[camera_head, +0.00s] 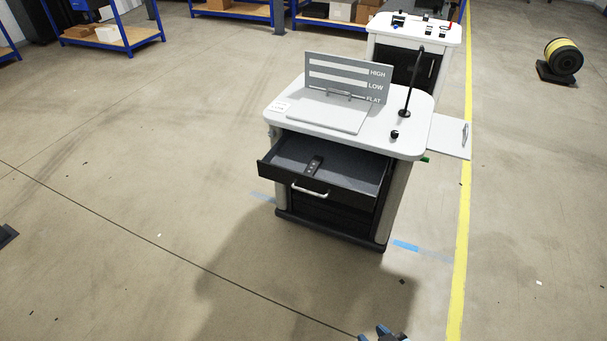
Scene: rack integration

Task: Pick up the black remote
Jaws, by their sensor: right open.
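The black remote (314,166) lies in the open top drawer (342,171) of a white-topped cart (404,143), near the drawer's front wall. It shows small light marks on its upper face. My right gripper (384,333) shows only at the bottom edge of the head view, cut off by the frame. It is open and far from the drawer, out over the floor in front of the cart. My left gripper is not in view.
On the cart top stand a grey sign (345,75) marked HIGH, LOW, FLAT and a black post (412,85). A side flap (449,136) sticks out right. A second cart (416,27) stands behind. The floor in front is clear.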

